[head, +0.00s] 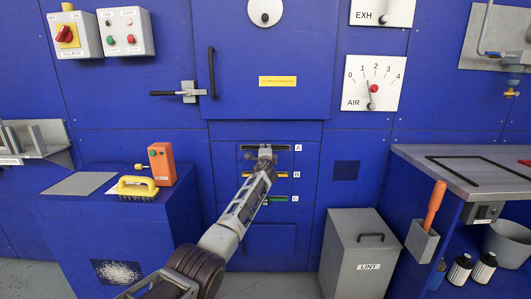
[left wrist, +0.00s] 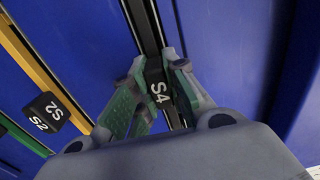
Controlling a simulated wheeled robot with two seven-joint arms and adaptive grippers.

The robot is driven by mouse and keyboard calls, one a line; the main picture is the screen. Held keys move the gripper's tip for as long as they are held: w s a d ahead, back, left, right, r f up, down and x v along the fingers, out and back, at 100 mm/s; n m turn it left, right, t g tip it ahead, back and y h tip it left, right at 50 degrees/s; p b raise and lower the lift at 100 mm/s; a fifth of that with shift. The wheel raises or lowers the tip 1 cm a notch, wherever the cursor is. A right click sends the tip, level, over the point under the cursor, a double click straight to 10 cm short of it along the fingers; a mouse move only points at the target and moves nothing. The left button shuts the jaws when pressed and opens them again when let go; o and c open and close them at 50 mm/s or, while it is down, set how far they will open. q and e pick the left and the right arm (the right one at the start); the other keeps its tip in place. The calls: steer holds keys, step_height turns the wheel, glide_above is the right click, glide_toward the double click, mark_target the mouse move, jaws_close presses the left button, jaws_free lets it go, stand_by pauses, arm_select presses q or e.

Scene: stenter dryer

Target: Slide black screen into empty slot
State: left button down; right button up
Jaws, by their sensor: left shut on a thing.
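The blue panel has a column of slots marked A, B and C. The black screen, a dark strip with an S4 tab (left wrist: 158,92), lies along slot A (head: 284,148) at the top. My left gripper (head: 264,152) is in front of slot A, its fingers shut on the S4 tab, also seen in the left wrist view (left wrist: 155,95). How deep the screen sits cannot be told. The yellow screen (head: 281,174) is in slot B; its S2 tab (left wrist: 45,113) shows in the left wrist view. A green screen (head: 284,198) is in slot C, partly hidden by my arm. My right gripper is not seen.
A blue cabinet at left carries a yellow brush (head: 135,187) and an orange device (head: 162,164). A grey lint bin (head: 360,265) stands right of the panel. The right bench (head: 440,156) holds a black rectangular frame (head: 506,183). A door handle (head: 211,72) projects above the slots.

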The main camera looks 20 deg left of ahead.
arm_select(q)
steer(key=c, duration=1.3)
jaws_free()
steer(key=shift+c, duration=0.2)
steer(key=shift+s, duration=0.25)
steer(key=v, duration=1.1)
steer(key=shift+s, duration=0.2)
steer(key=shift+d, duration=0.15)
